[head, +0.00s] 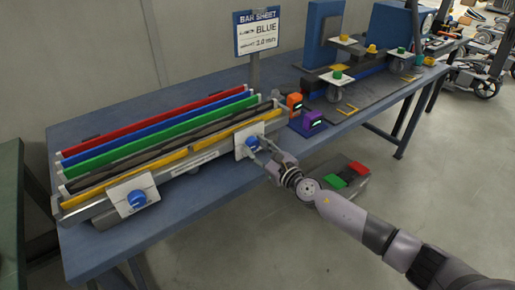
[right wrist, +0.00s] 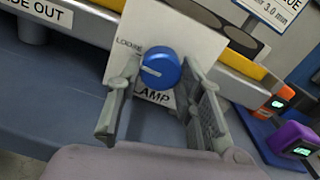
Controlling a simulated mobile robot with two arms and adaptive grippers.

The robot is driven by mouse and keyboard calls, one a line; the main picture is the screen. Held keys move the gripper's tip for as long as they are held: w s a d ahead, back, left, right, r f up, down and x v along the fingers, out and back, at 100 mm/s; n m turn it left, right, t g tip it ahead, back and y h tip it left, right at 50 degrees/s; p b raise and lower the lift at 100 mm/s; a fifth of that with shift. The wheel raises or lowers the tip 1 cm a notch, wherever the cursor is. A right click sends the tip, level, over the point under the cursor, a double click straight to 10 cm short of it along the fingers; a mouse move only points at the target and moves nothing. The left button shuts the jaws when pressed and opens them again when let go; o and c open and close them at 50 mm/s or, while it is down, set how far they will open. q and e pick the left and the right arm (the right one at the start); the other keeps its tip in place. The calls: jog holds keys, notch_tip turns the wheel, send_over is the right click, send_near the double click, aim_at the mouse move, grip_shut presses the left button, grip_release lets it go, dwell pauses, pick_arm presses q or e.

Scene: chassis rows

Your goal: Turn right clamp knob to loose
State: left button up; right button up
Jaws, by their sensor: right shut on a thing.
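The right clamp knob (head: 252,142) is a blue dial on a white plate at the right front of the bar rack. In the right wrist view the knob (right wrist: 161,66) has a pale pointer line at its left side, slanting toward the "LOOSE" lettering (right wrist: 128,46). Part of the "CLAMP" label below it is hidden. My right gripper (head: 259,151) reaches it from the front. In the right wrist view its fingers (right wrist: 162,80) stand on either side of the knob, shut on it. My left gripper is not in view.
A second blue knob (head: 137,198) is on the left plate. The rack (head: 180,171) holds coloured bars. Orange (head: 295,101) and purple (head: 313,118) devices stand right of the rack. A box with red and green pads (head: 350,196) is below the table.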

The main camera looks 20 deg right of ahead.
jog(key=shift+s+f, duration=0.1)
jog(key=shift+f, duration=0.1)
jog(key=o, duration=0.9)
jog(key=shift+c, duration=0.2)
jog(key=o, duration=0.3)
jog(key=shift+r, duration=0.15)
jog(key=shift+s+d, duration=0.15)
jog(key=shift+s, duration=0.1)
jog(key=v, duration=1.1)
jog(key=shift+s, duration=0.2)
